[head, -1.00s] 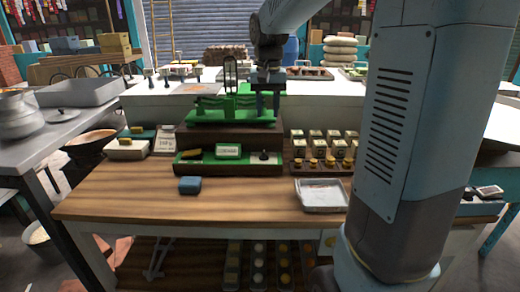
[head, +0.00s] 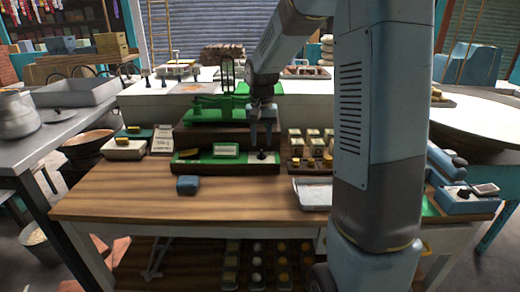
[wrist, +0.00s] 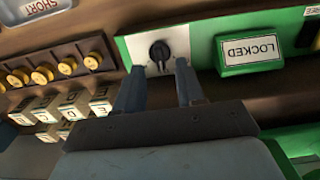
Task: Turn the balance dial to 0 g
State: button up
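The balance dial is a small black knob (wrist: 160,52) on a white plate at the end of the green front panel. In the head view the knob (head: 263,155) sits at the panel's right end. My gripper (wrist: 157,72) is open, its two fingers apart with the knob near the gap between their tips. I cannot tell whether they touch it. In the head view my gripper (head: 264,138) points down just above the knob. The green balance (head: 207,115) stands on the dark stand behind. No dial scale is readable.
A green LOCKED sign (wrist: 248,50) is beside the dial. Lettered blocks (wrist: 70,108) and brass knobs (wrist: 65,66) fill the rack on the other side.

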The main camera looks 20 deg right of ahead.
aim_at(261, 152)
jog(key=shift+f, duration=2.1)
grip_shut()
